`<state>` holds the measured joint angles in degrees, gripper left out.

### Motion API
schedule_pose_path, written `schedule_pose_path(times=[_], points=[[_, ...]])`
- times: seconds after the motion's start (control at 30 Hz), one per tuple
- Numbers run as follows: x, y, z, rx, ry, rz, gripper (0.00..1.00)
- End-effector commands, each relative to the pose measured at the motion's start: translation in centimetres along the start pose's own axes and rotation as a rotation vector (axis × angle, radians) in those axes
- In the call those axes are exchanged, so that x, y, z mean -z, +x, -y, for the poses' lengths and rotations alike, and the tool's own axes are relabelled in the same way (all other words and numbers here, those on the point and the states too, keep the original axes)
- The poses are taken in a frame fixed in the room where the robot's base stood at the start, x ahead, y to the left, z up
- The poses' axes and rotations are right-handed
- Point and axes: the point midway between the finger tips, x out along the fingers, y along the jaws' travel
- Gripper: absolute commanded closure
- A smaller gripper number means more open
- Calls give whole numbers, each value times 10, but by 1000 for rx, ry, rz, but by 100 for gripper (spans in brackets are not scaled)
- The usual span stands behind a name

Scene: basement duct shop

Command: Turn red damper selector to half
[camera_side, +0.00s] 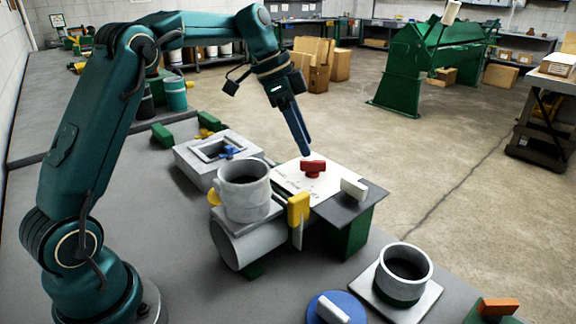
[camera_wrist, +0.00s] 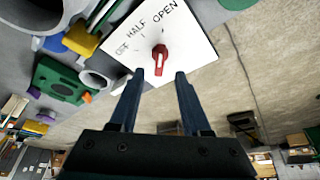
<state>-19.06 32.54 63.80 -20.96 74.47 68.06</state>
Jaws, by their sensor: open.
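The red damper selector (camera_side: 313,168) stands on a white plate (camera_side: 290,179); it also shows in the wrist view (camera_wrist: 160,62). In the wrist view the plate (camera_wrist: 190,45) carries the words OFF, HALF and OPEN in an arc. My gripper (camera_side: 306,151) is just above the selector, pointing down at a slant. In the wrist view its two fingers (camera_wrist: 158,76) are apart and empty, with the selector lying ahead between their tips. Contact cannot be told.
A grey round duct collar (camera_side: 243,192) and a yellow lever (camera_side: 298,208) stand left of and in front of the plate. A pale handle (camera_side: 353,189) sits to its right. A box with a blue part (camera_side: 227,151) lies behind left. The floor to the right is open.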

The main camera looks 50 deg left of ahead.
Motion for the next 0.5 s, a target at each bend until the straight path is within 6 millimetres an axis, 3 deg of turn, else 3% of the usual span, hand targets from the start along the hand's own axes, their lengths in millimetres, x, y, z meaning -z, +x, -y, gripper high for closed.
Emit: schedule_pose_path(times=[0.3,0.5], points=[[0,38,-1,-2,1,1,52],[0,43,-1,1,1,0,52]])
